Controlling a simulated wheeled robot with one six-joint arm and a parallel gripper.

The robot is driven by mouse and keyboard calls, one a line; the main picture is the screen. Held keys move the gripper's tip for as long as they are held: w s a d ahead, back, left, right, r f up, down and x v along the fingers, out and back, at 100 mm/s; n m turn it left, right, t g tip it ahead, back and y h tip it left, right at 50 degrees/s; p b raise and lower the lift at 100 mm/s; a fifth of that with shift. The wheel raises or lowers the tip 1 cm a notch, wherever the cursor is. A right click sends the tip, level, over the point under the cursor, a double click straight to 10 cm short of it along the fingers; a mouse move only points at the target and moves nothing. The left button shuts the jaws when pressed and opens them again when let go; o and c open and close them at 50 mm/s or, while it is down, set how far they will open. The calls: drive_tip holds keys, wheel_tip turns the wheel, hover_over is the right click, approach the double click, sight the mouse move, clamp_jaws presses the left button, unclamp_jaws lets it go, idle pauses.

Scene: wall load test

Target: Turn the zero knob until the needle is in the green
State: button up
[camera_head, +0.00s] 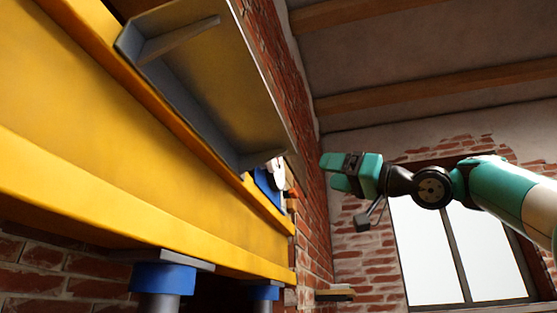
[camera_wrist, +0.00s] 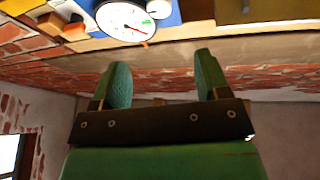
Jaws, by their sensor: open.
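A round white dial (camera_wrist: 112,17) with a dark rim is at the top of the wrist view, on a blue body (camera_wrist: 174,18). Its face has a green mark near the right edge. In the head view the dial (camera_head: 277,173) is mostly edge-on beside the blue body (camera_head: 267,187). My gripper (camera_head: 328,173) is open and empty, apart from the dial and knob, to their right in the head view.
A large yellow beam (camera_head: 130,185) with a grey steel bracket (camera_head: 205,85) fills the left of the head view. Blue-topped jacks (camera_head: 162,278) stand under it. A brick wall (camera_head: 312,215) runs behind the dial. A window (camera_head: 455,250) is at right. Open air surrounds my gripper.

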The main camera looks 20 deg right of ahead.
sight(275, 164)
drive_tip(key=p+x, duration=0.3)
drive_tip(key=x, duration=0.3)
drive_tip(key=p+x, duration=0.4)
drive_tip(key=x, duration=0.2)
drive_tip(key=shift+w+a+r, duration=0.2)
drive_tip(key=shift+r, duration=0.15)
drive_tip(key=shift+p+x, duration=0.35)
drive_tip(key=shift+x, duration=0.4)
drive_tip(key=shift+w+f, duration=0.1)
drive_tip(key=shift+f, duration=0.05)
drive_tip(key=shift+c, duration=0.3)
